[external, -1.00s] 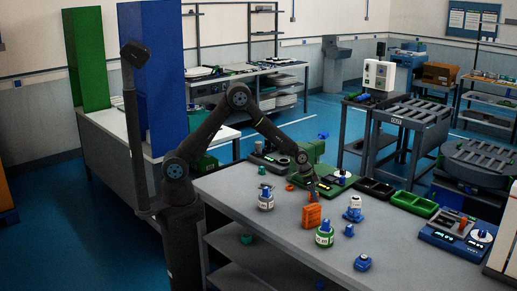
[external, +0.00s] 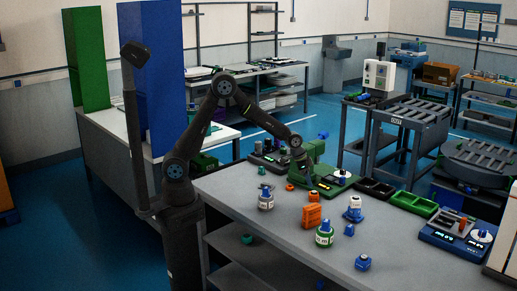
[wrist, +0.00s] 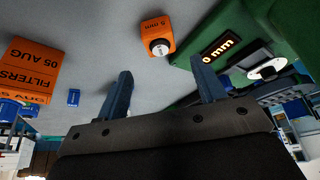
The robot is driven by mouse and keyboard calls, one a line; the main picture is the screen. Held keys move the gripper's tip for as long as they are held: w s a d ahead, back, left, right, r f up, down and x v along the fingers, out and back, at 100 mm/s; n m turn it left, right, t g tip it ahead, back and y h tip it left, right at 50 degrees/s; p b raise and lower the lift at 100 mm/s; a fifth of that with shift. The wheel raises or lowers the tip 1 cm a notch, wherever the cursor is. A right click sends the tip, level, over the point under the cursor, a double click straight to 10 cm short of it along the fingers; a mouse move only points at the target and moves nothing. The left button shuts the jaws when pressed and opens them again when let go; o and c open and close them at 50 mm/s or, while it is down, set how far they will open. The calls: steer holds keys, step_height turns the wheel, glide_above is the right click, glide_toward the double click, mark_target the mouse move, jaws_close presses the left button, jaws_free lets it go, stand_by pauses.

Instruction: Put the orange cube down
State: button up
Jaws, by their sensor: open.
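The orange cube (wrist: 158,36) is marked "5 mm" and has a round pale knob on one face. It stands on the grey bench in the wrist view, beyond my fingertips and apart from them. In the external view the orange cube (external: 313,196) shows small, just behind an orange box. My gripper (wrist: 166,78) is open, with nothing between its two blue fingers. In the external view my gripper (external: 306,180) hangs above the bench, close to the green device.
A green device (external: 328,184) with a lit display stands beside the cube. The orange "FILTERS" box (wrist: 32,70) stands on its other side. A green-and-white bottle (external: 324,235) and several small blue parts stand nearby. The bench's front left is clear.

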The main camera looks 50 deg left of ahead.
mark_target(314, 192)
steer(key=shift+v, duration=1.85)
steer(key=shift+f, duration=0.1)
steer(key=x, duration=1.2)
steer(key=shift+w+r, duration=0.1)
steer(key=shift+r, duration=1.05)
